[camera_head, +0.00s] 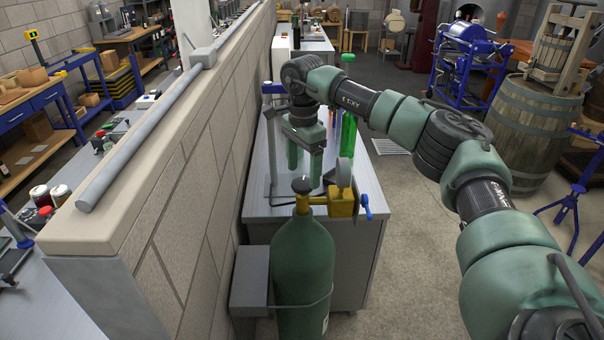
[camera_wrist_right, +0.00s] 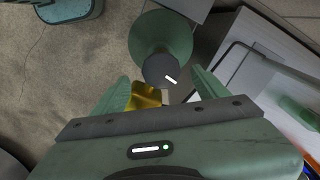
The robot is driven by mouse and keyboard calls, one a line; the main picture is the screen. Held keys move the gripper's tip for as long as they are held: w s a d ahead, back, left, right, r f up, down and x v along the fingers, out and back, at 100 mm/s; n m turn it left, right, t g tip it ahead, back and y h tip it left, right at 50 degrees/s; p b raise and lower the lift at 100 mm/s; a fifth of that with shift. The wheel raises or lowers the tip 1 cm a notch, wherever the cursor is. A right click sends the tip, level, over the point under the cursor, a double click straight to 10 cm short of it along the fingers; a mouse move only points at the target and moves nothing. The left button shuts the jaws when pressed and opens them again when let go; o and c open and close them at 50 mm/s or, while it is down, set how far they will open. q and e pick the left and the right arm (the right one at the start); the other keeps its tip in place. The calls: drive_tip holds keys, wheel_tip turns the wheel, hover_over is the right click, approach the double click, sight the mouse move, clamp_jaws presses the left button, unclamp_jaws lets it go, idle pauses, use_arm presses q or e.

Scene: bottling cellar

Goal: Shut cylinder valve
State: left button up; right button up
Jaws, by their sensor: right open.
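The gas cylinder (camera_head: 303,265) is dark green and stands upright at the near end of a bench. On its top is the valve's dark round knob (camera_head: 301,184). A brass fitting (camera_head: 343,204) with a round gauge and a blue handle sits to its right. My right gripper (camera_head: 305,176) points down close to the knob, its two green fingers apart and empty. In the right wrist view the knob (camera_wrist_right: 160,71), with a white mark, shows between and slightly beyond the fingertips (camera_wrist_right: 163,80). I cannot tell whether a finger touches it. My left gripper is out of view.
A stone wall (camera_head: 180,170) runs along the left of the cylinder. A grey box (camera_head: 250,281) is beside the cylinder. A bench (camera_head: 368,185) with a green bottle (camera_head: 348,134) is behind. Open floor (camera_head: 405,240) lies to the right, with a barrel (camera_head: 535,125) beyond.

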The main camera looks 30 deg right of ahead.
sight(303, 182)
wheel_tip(303, 182, down, 2)
drive_tip(key=shift+f+p, duration=0.15)
drive_tip(key=shift+p, duration=0.15)
drive_tip(key=shift+w+f, duration=0.1)
drive_tip(key=shift+f, duration=0.35)
drive_tip(key=c, duration=1.4)
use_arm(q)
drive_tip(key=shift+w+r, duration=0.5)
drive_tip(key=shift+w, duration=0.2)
use_arm(e)
drive_tip(key=shift+o, duration=0.2)
